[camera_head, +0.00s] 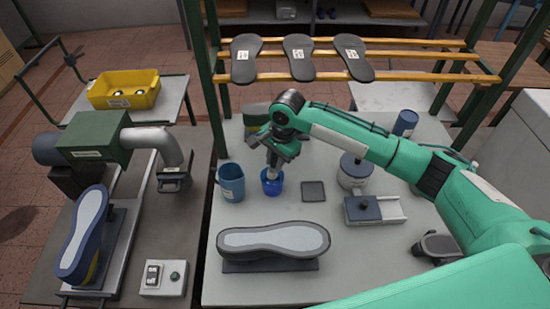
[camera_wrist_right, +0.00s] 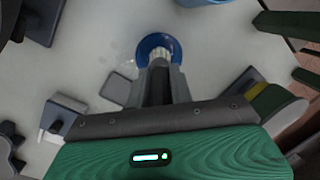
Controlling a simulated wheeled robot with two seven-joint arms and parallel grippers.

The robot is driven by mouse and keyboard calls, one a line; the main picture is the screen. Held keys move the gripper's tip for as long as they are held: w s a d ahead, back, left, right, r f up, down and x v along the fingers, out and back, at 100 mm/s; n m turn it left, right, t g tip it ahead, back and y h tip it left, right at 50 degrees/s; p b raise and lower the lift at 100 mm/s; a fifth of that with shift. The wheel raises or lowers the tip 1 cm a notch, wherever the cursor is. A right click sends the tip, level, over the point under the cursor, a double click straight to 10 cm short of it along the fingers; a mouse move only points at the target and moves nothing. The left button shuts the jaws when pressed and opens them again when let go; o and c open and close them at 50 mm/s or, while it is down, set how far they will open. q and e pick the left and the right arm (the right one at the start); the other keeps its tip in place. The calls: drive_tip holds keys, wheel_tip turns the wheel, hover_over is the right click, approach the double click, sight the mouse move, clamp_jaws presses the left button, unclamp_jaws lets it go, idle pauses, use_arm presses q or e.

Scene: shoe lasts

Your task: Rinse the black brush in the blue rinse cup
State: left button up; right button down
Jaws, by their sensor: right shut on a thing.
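The small blue rinse cup (camera_head: 271,187) stands upright on the light table, left of a small dark square pad. It also shows in the right wrist view (camera_wrist_right: 150,43), straight ahead of the fingers. My right gripper (camera_head: 274,162) is above the cup, pointing down, shut on the brush (camera_head: 272,174). Only a short pale, greyish part of the brush shows below the fingers; it also shows in the right wrist view (camera_wrist_right: 158,62). The brush's lower end is inside the cup's mouth, and its bristles are hidden. My left gripper is not in view.
A larger blue mug (camera_head: 231,183) stands close left of the cup. The dark square pad (camera_head: 313,191) lies to the right, with a lidded pot (camera_head: 353,176) beyond. A shoe last with an upturned sole (camera_head: 273,241) lies in front. A rack with several soles (camera_head: 299,57) spans the back.

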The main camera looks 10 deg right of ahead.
sight(275, 174)
drive_tip(key=shift+f, duration=3.05)
drive_tip(key=shift+r, duration=0.1)
wheel_tip(275, 174, up, 10)
drive_tip(key=p, duration=1.3)
drive_tip(key=shift+r, duration=0.2)
idle(1.6)
drive_tip(key=shift+r, duration=1.95)
